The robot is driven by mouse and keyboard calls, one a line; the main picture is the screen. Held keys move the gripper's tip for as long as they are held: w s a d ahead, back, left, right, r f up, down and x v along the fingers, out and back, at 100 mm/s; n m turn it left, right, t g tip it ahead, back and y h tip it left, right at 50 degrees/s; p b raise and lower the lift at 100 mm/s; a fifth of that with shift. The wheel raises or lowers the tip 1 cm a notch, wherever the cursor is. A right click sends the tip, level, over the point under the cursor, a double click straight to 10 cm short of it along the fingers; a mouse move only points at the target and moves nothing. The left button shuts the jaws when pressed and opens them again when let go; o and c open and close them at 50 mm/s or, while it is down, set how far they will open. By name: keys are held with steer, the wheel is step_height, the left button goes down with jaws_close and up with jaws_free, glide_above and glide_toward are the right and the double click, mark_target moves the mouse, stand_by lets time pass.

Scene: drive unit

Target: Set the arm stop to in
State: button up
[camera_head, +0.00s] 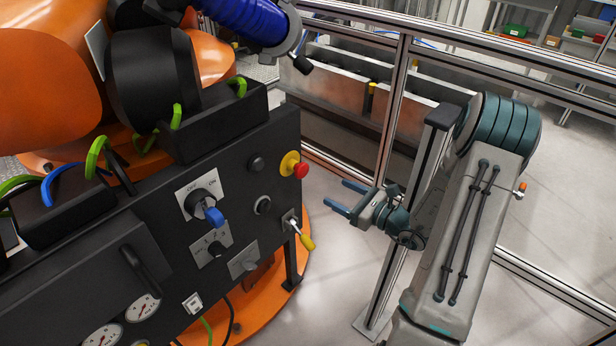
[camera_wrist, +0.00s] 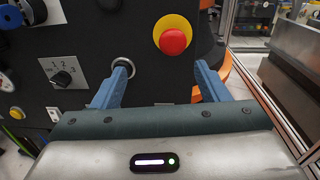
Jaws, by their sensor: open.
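The likely arm stop is a red mushroom button (camera_head: 301,170) on a yellow base, on the right part of the black control panel (camera_head: 150,235). In the wrist view the red button (camera_wrist: 173,41) shows round and face-on, above the gap between my fingers. I cannot tell whether it is in or out. My gripper (camera_head: 337,193) is open and empty, with blue fingers apart, to the right of the panel and slightly below the button. In the wrist view my gripper (camera_wrist: 162,68) has its left fingertip over a silver-ringed button; contact is unclear.
The panel also has a blue-handled OFF/ON switch (camera_head: 206,207), a numbered selector (camera_head: 212,250), a yellow-handled lever (camera_head: 301,236) and gauges (camera_head: 143,306). A large orange robot stands behind it. A metal-framed fence (camera_head: 392,120) stands behind my arm. Floor between panel and fence is clear.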

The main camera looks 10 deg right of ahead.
mark_target(305, 171)
steer(key=shift+m+t+h, duration=0.4)
steer(key=shift+m+t, duration=0.1)
steer(key=shift+m, duration=0.1)
steer(key=x, duration=0.9)
steer(key=d+f+x, duration=0.1)
steer(key=x, duration=0.3)
steer(key=shift+w+a+p, duration=0.1)
steer(key=shift+w+p, duration=0.3)
steer(key=shift+w, duration=0.15)
steer(key=shift+c, duration=0.3)
steer(key=c, duration=1.3)
steer(key=shift+w+a+b, duration=0.4)
steer(key=shift+w+a, duration=0.05)
steer(key=shift+w, duration=0.15)
steer(key=o, duration=1.4)
steer(key=shift+w+a, duration=0.1)
steer(key=shift+c, duration=0.2)
